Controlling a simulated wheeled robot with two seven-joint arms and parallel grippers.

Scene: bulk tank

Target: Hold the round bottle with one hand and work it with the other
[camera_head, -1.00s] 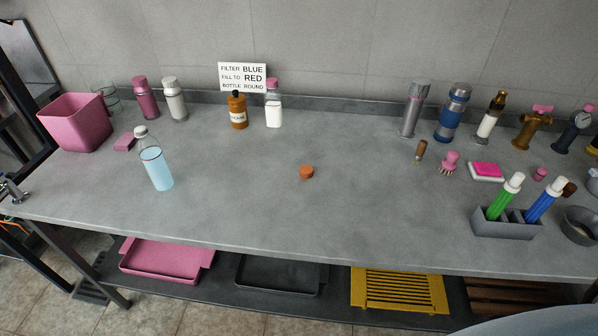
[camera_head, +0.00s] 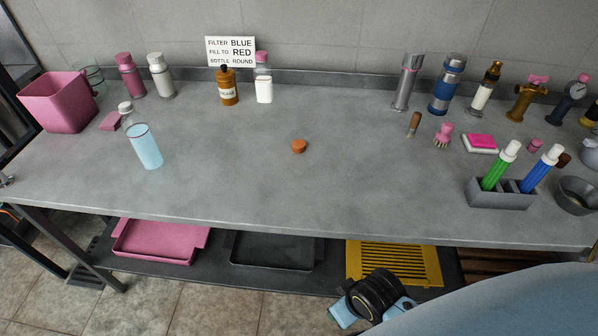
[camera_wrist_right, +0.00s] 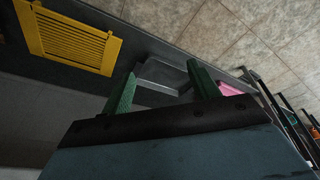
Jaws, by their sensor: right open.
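A clear, round-looking bottle with light blue liquid (camera_head: 147,150) stands on the left part of the bench, with a pale top and a band around it near the liquid level. A small orange-brown round piece like a cap (camera_head: 299,146) lies alone mid-bench. My right gripper, low in the head view near the bench's front edge, is far from the bottle; in the right wrist view its two green fingers (camera_wrist_right: 160,85) are spread with nothing between them. My left gripper is not in view.
A sign (camera_head: 230,51) reads filter blue, fill to red, bottle round. A brown bottle (camera_head: 228,88) and a pink-capped white one (camera_head: 263,80) stand before it. A pink bin (camera_head: 60,102) is at left, a grey holder (camera_head: 500,195) at right.

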